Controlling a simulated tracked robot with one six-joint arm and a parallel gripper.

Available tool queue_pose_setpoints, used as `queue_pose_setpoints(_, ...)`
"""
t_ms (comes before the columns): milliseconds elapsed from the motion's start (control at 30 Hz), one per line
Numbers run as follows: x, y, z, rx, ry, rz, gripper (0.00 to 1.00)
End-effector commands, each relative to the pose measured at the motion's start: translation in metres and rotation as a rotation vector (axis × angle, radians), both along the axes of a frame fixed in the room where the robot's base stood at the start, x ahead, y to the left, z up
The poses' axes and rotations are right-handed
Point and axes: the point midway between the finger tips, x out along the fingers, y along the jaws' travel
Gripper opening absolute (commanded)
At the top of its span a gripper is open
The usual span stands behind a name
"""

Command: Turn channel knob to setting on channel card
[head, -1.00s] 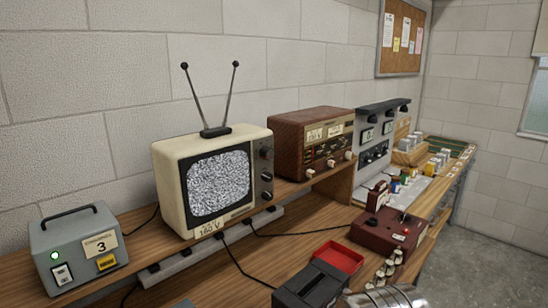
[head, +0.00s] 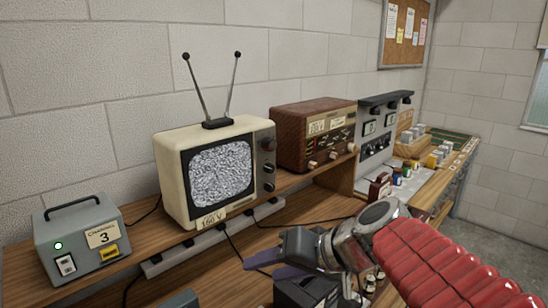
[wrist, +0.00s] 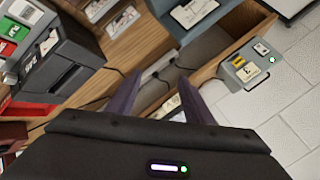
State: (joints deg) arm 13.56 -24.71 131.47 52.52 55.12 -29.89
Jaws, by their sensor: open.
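A cream television (head: 207,172) stands on the raised wooden shelf, its screen full of grey static. Several dark knobs sit in a column on its right front panel, among them the upper knob (head: 268,143) and a middle knob (head: 269,168); their settings are too small to read. The channel card (head: 103,236) reads "Channel 3" on a grey box (head: 80,243) at the left. My gripper (head: 262,265) is open and empty, in front of and below the television, apart from the knobs. In the wrist view its two dark fingers (wrist: 158,88) are spread, and the card (wrist: 249,73) shows at upper right.
A brown radio (head: 313,135) and a grey meter panel (head: 375,135) stand right of the television. A dark box (head: 303,291) lies below my gripper. Antennas rise above the television, and cables hang below it. The bench front between the grey box and my gripper looks mostly clear.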

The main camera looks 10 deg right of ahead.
Motion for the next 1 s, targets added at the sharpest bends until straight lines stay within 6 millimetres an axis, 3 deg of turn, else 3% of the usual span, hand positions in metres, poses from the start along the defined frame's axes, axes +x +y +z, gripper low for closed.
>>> queue_pose_setpoints(267,0.06,-0.02,0.046,0.197,-0.147,-0.065,0.47)
queue_pose_setpoints(600,0.129,-0.083,0.107,0.387,-0.385,-0.198,0.47)
queue_pose_setpoints(800,0.152,-0.122,0.132,0.447,-0.502,-0.274,0.47)
queue_pose_setpoints(1000,0.158,-0.133,0.139,0.461,-0.533,-0.294,0.47)
